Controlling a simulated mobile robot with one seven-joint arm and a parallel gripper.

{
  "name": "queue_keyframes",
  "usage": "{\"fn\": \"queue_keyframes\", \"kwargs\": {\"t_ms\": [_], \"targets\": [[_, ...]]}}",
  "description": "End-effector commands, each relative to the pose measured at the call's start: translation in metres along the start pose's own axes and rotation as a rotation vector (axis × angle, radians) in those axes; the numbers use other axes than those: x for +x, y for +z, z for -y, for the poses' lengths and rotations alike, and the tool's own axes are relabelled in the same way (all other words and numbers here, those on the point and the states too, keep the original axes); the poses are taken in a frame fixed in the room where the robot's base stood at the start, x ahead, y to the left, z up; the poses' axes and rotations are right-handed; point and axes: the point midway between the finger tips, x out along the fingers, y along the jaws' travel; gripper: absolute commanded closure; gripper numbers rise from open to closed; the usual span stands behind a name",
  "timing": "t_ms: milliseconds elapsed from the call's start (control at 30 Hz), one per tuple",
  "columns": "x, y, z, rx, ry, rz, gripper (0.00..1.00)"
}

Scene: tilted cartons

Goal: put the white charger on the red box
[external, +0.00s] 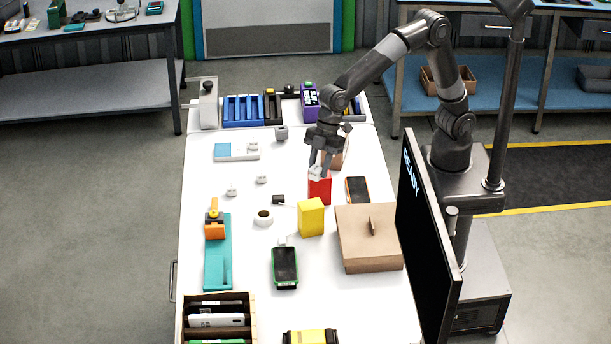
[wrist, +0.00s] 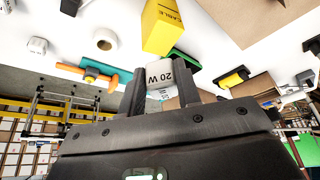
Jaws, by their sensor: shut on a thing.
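My gripper (external: 321,166) is shut on a white charger (wrist: 156,77), which shows printed "20 W" between the fingers in the wrist view. In the external view the held charger (external: 317,170) is at the top of the upright red box (external: 320,191), left of its middle. I cannot tell whether the charger touches the box top. The red box is partly hidden by my gripper and does not show clearly in the wrist view. Other white chargers (external: 232,191) (external: 262,179) stand on the table to the left.
A yellow box (external: 311,218) stands just in front of the red box. An orange-edged phone (external: 357,190) lies to its right, and a cardboard carton (external: 369,245) is front right. A brown carton (external: 343,153) stands close behind. The table's left middle has free room.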

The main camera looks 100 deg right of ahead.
Motion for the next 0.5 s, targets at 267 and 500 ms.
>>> {"fn": "queue_keyframes", "kwargs": {"t_ms": [267, 500], "targets": [[-0.071, 0.098, -0.068, 0.284, 0.118, -0.003, 0.93], [-0.105, 0.159, -0.090, 0.448, 0.186, -0.001, 0.93]]}}
